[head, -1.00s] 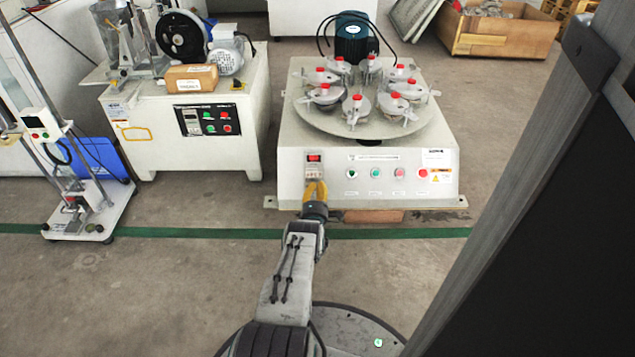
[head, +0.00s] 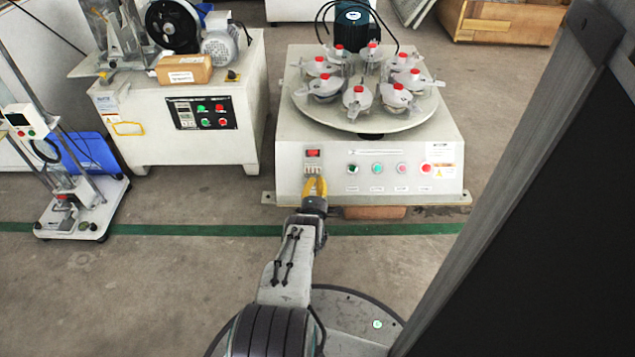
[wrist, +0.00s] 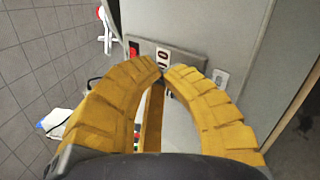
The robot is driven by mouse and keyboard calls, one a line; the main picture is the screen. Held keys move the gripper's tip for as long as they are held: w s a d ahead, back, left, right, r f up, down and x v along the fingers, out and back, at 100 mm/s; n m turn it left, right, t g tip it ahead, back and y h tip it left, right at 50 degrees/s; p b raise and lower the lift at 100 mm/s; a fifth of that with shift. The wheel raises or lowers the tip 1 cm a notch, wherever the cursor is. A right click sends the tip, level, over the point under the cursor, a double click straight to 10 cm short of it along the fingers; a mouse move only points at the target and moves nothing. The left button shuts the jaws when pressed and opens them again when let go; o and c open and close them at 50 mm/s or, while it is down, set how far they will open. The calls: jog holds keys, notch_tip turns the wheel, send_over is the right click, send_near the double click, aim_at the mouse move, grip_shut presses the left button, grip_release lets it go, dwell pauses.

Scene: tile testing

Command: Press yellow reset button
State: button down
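A grey test machine (head: 290,150) stands ahead of me, with a sloped front panel. At the panel's left are a red display or switch (head: 313,153) and a small counter (head: 313,168) below it. I cannot make out a yellow reset button in either view. My gripper (head: 315,181) has yellow fingers and is just in front of the panel, below the counter. In the wrist view the curved fingertips (wrist: 163,72) come together with nothing seen between them, near the counter (wrist: 162,55). The fingers hide part of the panel, and I cannot tell whether they touch it.
Green, red and other round buttons (head: 377,168) line the panel to the right. A turntable with red-capped holders (head: 358,100) sits on top. Another machine (head: 150,140) stands to the left, with a wheeled stand (head: 85,210) before it. Open floor lies between.

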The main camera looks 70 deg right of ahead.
dwell(1.3)
jog(key=shift+w+d+f, duration=0.1)
jog(key=shift+d+f, duration=0.15)
jog(key=shift+f, duration=0.05)
jog(key=shift+a+r+p, duration=0.1)
jog(key=shift+r+p, duration=0.15)
jog(key=shift+p, duration=0.1)
dwell(0.5)
jog(key=shift+a, duration=0.15)
jog(key=shift+r, duration=0.1)
jog(key=shift+s+a+r+p, duration=0.25)
jog(key=shift+a+r+p, duration=0.3)
jog(key=shift+p, duration=0.3)
jog(key=shift+s+a+r+p, duration=0.2)
jog(key=shift+a+r+p, duration=0.3)
jog(key=shift+a+p, duration=0.3)
jog(key=shift+s+a+r+p, duration=0.25)
jog(key=shift+a+r+p, duration=0.25)
jog(key=shift+p, duration=0.4)
